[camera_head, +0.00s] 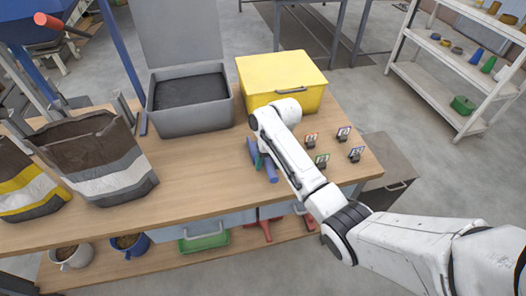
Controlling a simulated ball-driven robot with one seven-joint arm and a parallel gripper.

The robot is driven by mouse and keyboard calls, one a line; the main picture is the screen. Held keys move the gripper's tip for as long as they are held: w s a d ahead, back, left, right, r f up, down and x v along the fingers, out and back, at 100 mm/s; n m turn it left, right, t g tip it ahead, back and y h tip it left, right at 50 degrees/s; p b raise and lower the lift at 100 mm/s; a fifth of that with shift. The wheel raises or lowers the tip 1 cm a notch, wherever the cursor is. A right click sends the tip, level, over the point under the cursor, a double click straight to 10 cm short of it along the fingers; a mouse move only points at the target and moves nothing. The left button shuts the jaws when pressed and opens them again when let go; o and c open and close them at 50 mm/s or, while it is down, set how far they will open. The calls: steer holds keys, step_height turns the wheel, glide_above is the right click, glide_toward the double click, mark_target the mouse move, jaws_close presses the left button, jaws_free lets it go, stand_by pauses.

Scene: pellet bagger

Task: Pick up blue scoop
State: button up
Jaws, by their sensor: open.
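The blue scoop (271,173) lies on the wooden table (200,180), left of the middle of my arm. Its blue parts show on both sides of a dark and green piece. My gripper (263,160) is at the scoop, mostly hidden behind my white forearm. It is open. Whether its fingers are around the scoop or touching it cannot be told from this view.
A grey bin (190,129) with dark contents and a yellow box (275,72) stand behind the scoop. Several small tag holders (322,160) stand to the right. Open bags (115,180) stand at left. The table between bags and scoop is clear.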

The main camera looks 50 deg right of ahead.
steer(key=shift+f, duration=0.15)
jaws_close()
stand_by(0.4)
